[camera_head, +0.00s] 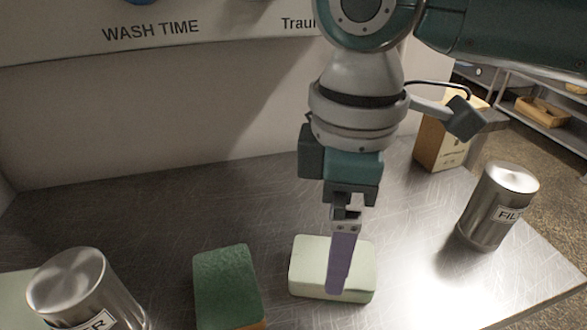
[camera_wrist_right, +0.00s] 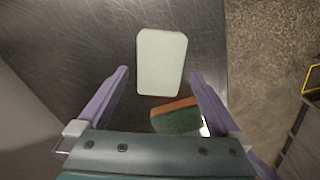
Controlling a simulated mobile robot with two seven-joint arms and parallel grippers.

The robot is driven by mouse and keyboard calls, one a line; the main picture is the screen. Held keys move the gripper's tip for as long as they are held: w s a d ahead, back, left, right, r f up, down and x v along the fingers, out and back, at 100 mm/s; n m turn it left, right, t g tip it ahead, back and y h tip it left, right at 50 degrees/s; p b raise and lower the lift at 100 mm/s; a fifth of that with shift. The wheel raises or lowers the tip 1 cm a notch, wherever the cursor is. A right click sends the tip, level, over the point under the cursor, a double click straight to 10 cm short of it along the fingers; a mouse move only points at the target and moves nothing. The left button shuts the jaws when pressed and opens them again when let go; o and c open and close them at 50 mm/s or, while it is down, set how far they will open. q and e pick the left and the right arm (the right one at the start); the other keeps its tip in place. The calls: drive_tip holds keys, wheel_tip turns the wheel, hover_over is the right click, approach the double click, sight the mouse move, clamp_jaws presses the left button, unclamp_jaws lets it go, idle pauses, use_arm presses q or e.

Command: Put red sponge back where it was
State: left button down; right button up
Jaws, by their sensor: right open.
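A sponge with a green top and an orange-red lower layer (camera_head: 226,282) lies on the metal counter, left of my right gripper in the head view. It also shows in the wrist view (camera_wrist_right: 178,119), near the right finger. No sponge that is red all over shows. A pale greenish-white block (camera_head: 306,262) lies to its right, and in the wrist view (camera_wrist_right: 162,62) it sits ahead of and between my fingertips. My right gripper (camera_head: 338,285) is open and empty, pointing down over the pale block; I cannot tell the exact height. My left gripper is out of view.
A metal canister (camera_head: 75,285) stands at the front left of the counter (camera_head: 130,215). Another (camera_head: 497,207) labelled "FIL" stands at the right. A box (camera_head: 440,145) is behind it. A pale item (camera_head: 15,297) shows at the left edge. The counter's middle back is clear.

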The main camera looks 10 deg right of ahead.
wheel_tip(320, 180, up, 8)
drive_tip(key=s+a+f+m+y, duration=0.1)
drive_tip(key=s+a+f, duration=0.1)
drive_tip(key=s+a+f+m+t+y, duration=0.1)
drive_tip(key=s+a+f, duration=0.1)
drive_tip(key=s, duration=0.1)
drive_tip(key=s+a+f+m+y, duration=0.1)
drive_tip(key=s+a+f+y, duration=0.1)
drive_tip(key=shift+s+a+f+m+t+p, duration=0.1)
drive_tip(key=shift+s+m+t+p, duration=0.2)
drive_tip(key=shift+t, duration=0.1)
drive_tip(key=s+d+m, duration=0.1)
drive_tip(key=s+d+f+m+t, duration=0.1)
drive_tip(key=d+m, duration=0.1)
drive_tip(key=d, duration=0.1)
drive_tip(key=shift+s+d+f+m, duration=0.1)
drive_tip(key=shift+s+f+m, duration=0.3)
drive_tip(key=s+d+f+m+h, duration=0.1)
drive_tip(key=s+d+m+h, duration=0.2)
drive_tip(key=s+d, duration=0.3)
drive_tip(key=d+m, duration=0.1)
drive_tip(key=d, duration=0.3)
drive_tip(key=shift+f+t+h, duration=0.25)
drive_tip(key=shift+t+h, duration=0.15)
drive_tip(key=shift+d, duration=0.1)
wheel_tip(320, 180, up, 46)
drive_tip(key=p, duration=4.6)
drive_tip(key=shift+f, duration=0.1)
